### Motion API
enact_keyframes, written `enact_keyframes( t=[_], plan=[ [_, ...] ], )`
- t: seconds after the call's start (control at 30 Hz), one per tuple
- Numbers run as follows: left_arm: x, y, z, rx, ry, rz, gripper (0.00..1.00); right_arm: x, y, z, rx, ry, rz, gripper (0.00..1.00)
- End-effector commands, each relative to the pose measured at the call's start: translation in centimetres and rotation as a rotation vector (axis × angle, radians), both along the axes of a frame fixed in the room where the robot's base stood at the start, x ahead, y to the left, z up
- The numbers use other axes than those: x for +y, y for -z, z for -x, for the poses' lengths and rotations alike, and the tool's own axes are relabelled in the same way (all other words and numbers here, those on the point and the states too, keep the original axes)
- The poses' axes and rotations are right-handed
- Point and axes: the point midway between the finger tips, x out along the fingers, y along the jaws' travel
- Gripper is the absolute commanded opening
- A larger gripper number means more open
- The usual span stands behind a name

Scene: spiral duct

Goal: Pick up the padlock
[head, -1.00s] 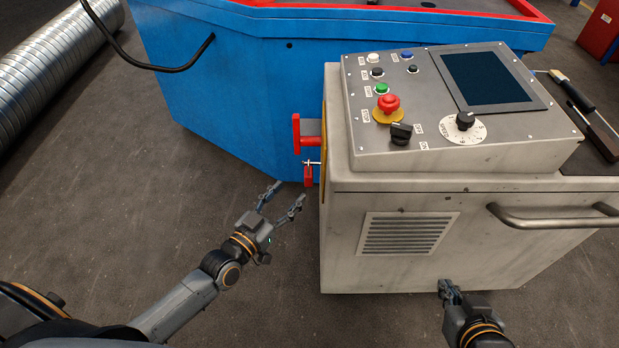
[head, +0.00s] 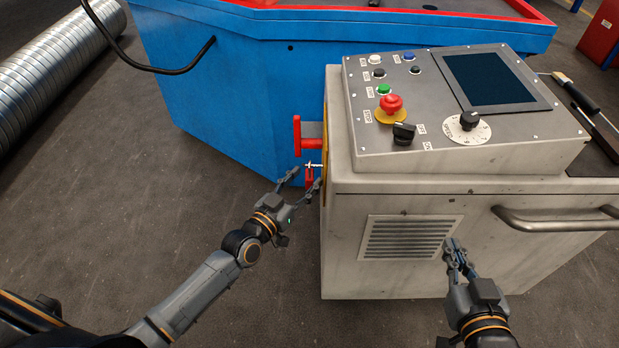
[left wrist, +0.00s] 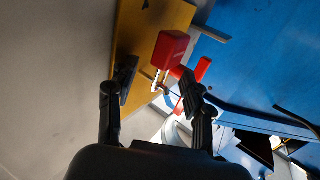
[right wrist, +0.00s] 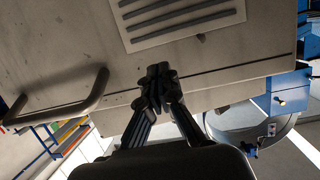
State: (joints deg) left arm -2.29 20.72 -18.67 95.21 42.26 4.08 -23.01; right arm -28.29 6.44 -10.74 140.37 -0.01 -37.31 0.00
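The red padlock (head: 309,178) hangs by its shackle below the red switch handle (head: 298,136) on the left side of the grey control cabinet. In the left wrist view the padlock (left wrist: 170,49) shows its red body and pale shackle. My left gripper (head: 306,178) is open, with its fingers at the padlock. In the left wrist view my left gripper (left wrist: 158,78) has a finger to each side, and the padlock appears just beyond the tips; contact cannot be told. My right gripper (head: 456,246) is shut and empty in front of the cabinet's vent; it also shows in the right wrist view (right wrist: 158,75).
The grey control cabinet (head: 350,230) stands close beside my left gripper, with a bar handle (head: 555,222) on its front. The blue machine (head: 230,100) is behind. Bare floor (head: 130,200) lies open to the left.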

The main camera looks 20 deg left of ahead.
Motion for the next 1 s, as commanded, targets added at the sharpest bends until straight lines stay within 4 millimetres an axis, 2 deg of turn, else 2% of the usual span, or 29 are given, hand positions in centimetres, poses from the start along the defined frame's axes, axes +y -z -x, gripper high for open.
enact_keyframes(
  t=[0.03,0.2,0.67,0.87,1.0],
  plan=[
    [0.0,0.0,0.0,0.000,0.000,0.000,0.36,0.0,0.0,0.0,0.000,0.000,0.000,0.00],
    [0.0,0.0,0.0,0.000,0.000,-0.001,0.01,0.0,0.0,0.0,0.001,0.000,0.000,0.00],
    [0.0,-0.2,0.0,-0.001,-0.001,-0.001,0.00,-0.1,0.2,0.1,0.019,0.001,0.005,0.00],
    [0.0,-0.8,0.0,-0.001,0.000,-0.001,0.00,-0.7,2.3,1.3,0.143,0.009,0.034,0.00],
    [2.7,-0.6,0.8,0.000,0.000,-0.009,0.00,-0.8,2.7,1.5,0.160,0.010,0.038,0.00]
  ],
)
